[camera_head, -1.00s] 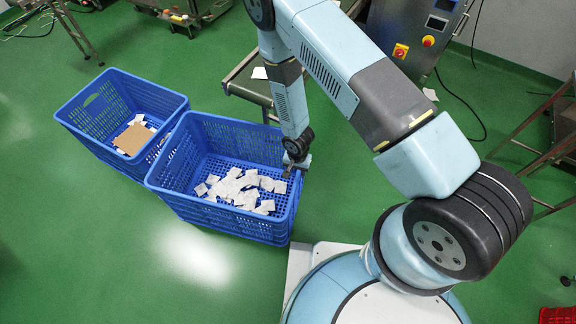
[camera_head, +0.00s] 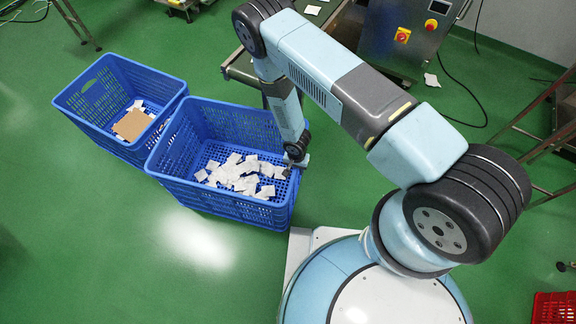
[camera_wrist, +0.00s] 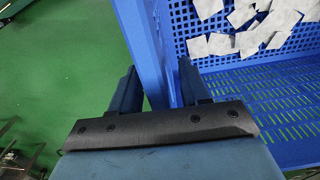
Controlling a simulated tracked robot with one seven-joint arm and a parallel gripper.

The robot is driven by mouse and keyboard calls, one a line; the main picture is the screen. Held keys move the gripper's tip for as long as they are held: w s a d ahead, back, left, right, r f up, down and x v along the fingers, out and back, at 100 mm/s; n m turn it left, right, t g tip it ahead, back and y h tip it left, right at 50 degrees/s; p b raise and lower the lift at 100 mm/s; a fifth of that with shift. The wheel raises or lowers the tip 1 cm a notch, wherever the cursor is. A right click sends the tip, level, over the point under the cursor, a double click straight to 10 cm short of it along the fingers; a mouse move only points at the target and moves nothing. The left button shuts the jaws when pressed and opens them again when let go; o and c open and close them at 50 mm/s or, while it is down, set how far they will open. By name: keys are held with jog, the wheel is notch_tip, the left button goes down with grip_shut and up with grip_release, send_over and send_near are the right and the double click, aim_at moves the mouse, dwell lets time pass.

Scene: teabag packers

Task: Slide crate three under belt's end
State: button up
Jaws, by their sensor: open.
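A blue crate (camera_head: 222,206) with several white teabags (camera_head: 240,174) in it stands on the floor left of my base. A second blue crate (camera_head: 72,115), holding a brown cardboard piece and some teabags, stands behind it to the left. No label shows which is crate three. My gripper (camera_head: 292,164) is at the right rim of the nearer crate. In the wrist view my gripper (camera_wrist: 158,80) is open, its two fingers on either side of the crate's wall (camera_wrist: 146,45). I cannot tell whether they touch it. A belt frame (camera_head: 238,70) shows partly behind my arm.
A steel control cabinet (camera_head: 408,40) with a red button stands at the back right. Thin metal legs (camera_head: 530,135) stand at the right. A red crate (camera_head: 555,308) is at the lower right. Green floor is clear in front of the blue crates.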

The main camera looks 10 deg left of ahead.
grip_shut()
dwell(0.4)
dwell(1.0)
